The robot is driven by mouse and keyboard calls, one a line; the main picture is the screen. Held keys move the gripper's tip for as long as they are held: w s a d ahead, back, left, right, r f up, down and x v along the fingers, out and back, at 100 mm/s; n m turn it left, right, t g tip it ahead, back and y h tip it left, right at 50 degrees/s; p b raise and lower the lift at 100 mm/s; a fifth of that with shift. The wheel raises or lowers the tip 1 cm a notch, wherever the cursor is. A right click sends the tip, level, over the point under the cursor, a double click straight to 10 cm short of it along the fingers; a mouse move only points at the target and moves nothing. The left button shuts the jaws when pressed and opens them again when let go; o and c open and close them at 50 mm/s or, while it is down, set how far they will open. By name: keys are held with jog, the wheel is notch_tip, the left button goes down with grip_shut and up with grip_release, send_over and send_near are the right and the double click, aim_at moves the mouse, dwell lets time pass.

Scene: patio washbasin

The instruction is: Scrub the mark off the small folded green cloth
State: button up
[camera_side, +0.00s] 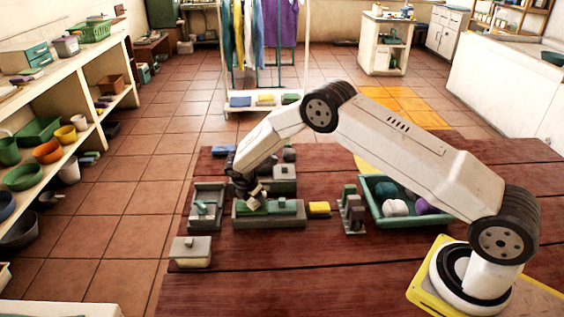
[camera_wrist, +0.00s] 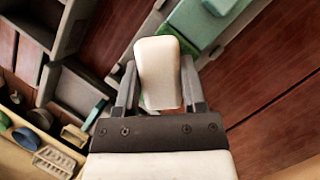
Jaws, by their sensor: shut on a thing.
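My gripper (camera_side: 250,190) is over the left part of a grey tray (camera_side: 268,222) at the left of the wooden table. In the wrist view my gripper (camera_wrist: 158,88) is shut on a pale cream block (camera_wrist: 158,62), one finger on each side. Green cloth-like material (camera_side: 285,207) lies in the tray, with a small grey block (camera_side: 272,202) on it. Green material (camera_wrist: 196,25) also shows beyond the held block in the wrist view. The block hides what is directly beneath it, so I cannot tell whether it touches the cloth. I see no mark.
A grey rack (camera_side: 351,213) and a teal bin (camera_side: 398,221) with coloured balls stand farther right. Another grey tray (camera_side: 207,207) is at left, and a lidded grey box (camera_side: 191,253) in front.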

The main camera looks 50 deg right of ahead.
jog(key=shift+s+f, duration=0.1)
jog(key=shift+f, duration=0.1)
jog(key=shift+w+a+r, duration=0.15)
jog(key=shift+w+a, duration=0.85)
jog(key=shift+a, duration=0.05)
jog(key=shift+s+d+r, duration=0.15)
jog(key=shift+s+d, duration=0.85)
jog(key=shift+d, duration=0.1)
jog(key=shift+w+a, duration=0.1)
jog(key=shift+w+a, duration=0.95)
